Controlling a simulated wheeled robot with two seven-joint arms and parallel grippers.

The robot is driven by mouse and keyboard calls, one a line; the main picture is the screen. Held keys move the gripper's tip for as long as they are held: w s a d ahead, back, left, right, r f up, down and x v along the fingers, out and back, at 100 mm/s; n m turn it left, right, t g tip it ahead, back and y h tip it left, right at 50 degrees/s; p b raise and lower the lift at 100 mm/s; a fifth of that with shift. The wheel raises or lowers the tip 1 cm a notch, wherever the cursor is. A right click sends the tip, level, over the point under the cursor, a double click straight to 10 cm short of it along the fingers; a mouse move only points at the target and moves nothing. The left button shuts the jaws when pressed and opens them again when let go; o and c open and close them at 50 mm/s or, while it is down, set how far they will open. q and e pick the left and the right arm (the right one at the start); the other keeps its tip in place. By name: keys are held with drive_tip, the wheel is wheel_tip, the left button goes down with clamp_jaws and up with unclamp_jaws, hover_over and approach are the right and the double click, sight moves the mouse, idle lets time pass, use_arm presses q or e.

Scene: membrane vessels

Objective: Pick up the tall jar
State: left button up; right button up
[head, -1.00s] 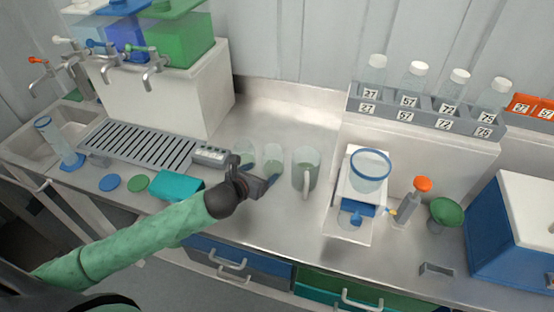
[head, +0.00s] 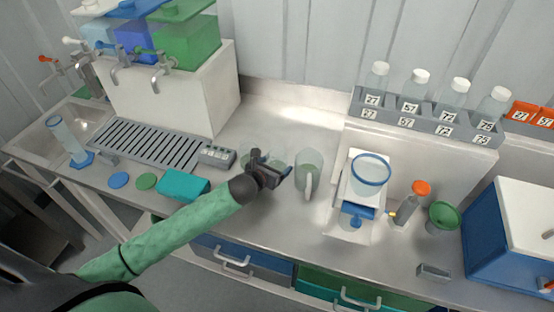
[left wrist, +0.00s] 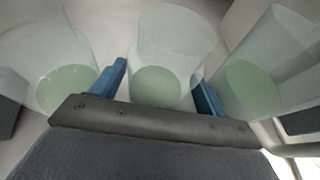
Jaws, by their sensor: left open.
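Three clear vessels with pale green liquid stand in a row on the steel counter. In the left wrist view, the middle jar (left wrist: 165,38) is between my open fingers, another jar (left wrist: 48,45) is at the left, and the jug (left wrist: 272,55) is at the right. In the head view the jug (head: 308,172), with its handle, stands just right of my left gripper (head: 278,168), which partly hides the two jars. Which one is the tall jar I cannot tell for certain. My left gripper (left wrist: 161,85) is open, its blue fingers either side of the middle jar; contact is unclear. My right gripper is not in view.
A scale-like device (head: 217,155) and a teal box (head: 183,186) lie left of my gripper. A white stand with a blue-rimmed dish (head: 371,168) is right of the jug. A rack of bottles (head: 430,122) stands behind. The counter behind the vessels is clear.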

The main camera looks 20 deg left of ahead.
sight(276, 151)
use_arm(q)
drive_tip(key=shift+w+f, duration=0.15)
drive_tip(key=shift+w, duration=0.2)
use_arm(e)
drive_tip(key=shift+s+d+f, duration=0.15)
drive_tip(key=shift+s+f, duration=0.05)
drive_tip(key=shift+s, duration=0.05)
use_arm(q)
drive_tip(key=shift+d, duration=0.1)
drive_tip(key=c, duration=0.8)
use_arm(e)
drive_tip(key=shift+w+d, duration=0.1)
